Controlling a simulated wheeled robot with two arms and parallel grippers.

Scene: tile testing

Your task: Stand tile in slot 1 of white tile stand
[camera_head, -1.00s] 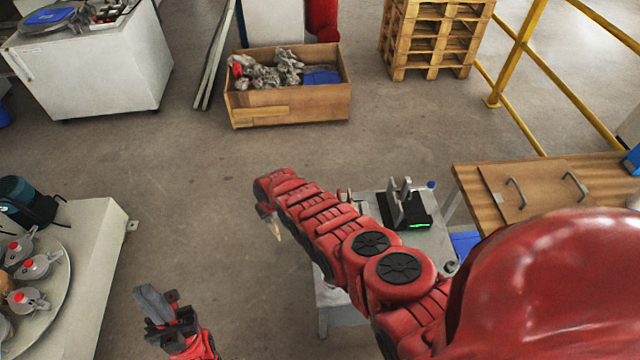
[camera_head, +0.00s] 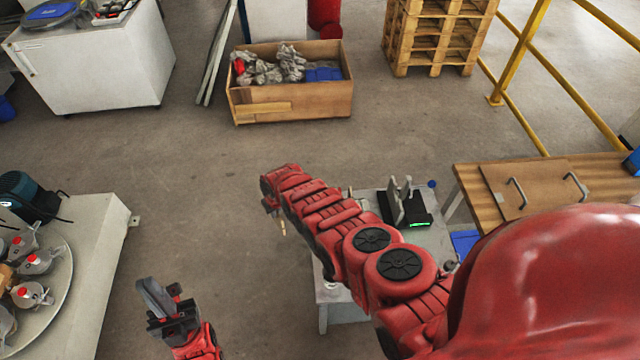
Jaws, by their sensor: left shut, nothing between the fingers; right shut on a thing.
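My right arm reaches from the lower right across the middle, and its wrist ends above the floor left of a small grey table (camera_head: 345,310). The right gripper (camera_head: 279,218) is mostly hidden under the wrist; it is shut on a thin pale piece (camera_head: 283,229), apparently the tile, seen nearly edge-on. My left gripper (camera_head: 150,298) is at the lower left, shut and empty, apart from everything. I cannot make out a white tile stand; part of the grey table is hidden behind my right arm.
A black device (camera_head: 415,214) with grey uprights and a green light stands on the grey table. A wooden-topped table (camera_head: 470,185) is to its right. A white bench (camera_head: 100,235) with a round tray of flasks is at left. Open floor lies between.

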